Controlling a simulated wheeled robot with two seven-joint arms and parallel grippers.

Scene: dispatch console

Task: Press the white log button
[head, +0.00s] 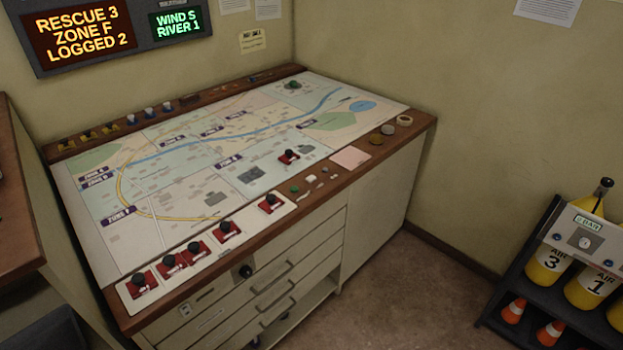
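The dispatch console (372,214) stands against the corner walls with a map (165,180) on its top. Small items sit on its wooden front rim: a green one (294,189) and a small white one (311,178) beside it. The white one may be the log button, but it is too small to tell. Neither of my grippers is in view.
Several red pieces with black knobs stand on a white strip (185,262) along the map's front edge; another red piece (289,157) is on the map. A sign (82,33) reads "RESCUE 3 ZONE F LOGGED 2". A dark rack (520,270) holds yellow cylinders at right. Floor (410,290) between is clear.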

